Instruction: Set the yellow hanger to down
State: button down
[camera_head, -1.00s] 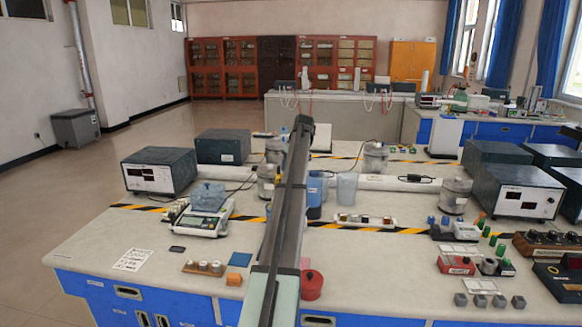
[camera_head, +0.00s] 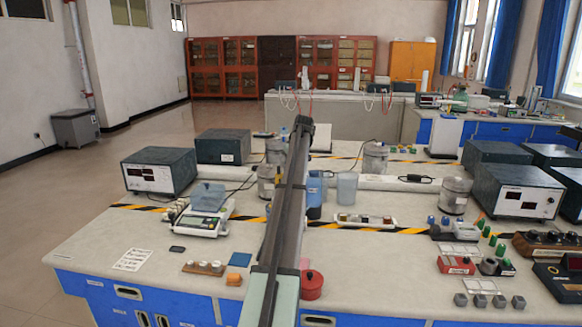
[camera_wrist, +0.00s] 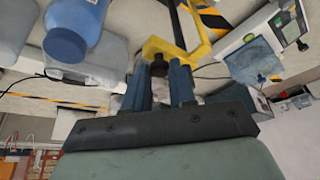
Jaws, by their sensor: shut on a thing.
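The yellow hanger (camera_wrist: 176,50) shows in the wrist view as an angular yellow bracket at top centre, just beyond my fingertips. A dark piece sits at its near end, between the fingers. My gripper (camera_wrist: 160,68) has two blue-grey fingers closed at this near end, and it is shut on the hanger. The exact contact is partly hidden by the fingers. In the head view my arm stands upright across the middle of the bench, and I cannot make out the hanger or the fingertips.
Bare bench (camera_head: 100,245) lies at far left.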

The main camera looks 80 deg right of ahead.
notch_tip(320, 180, down, 10)
dwell(0.6)
jog(key=c, duration=0.9)
grip_release()
jog(key=shift+c, duration=0.2)
jog(key=shift+r, duration=0.1)
jog(key=v, duration=1.3)
jog(key=shift+r, duration=0.3)
jog(key=shift+s+a, duration=0.1)
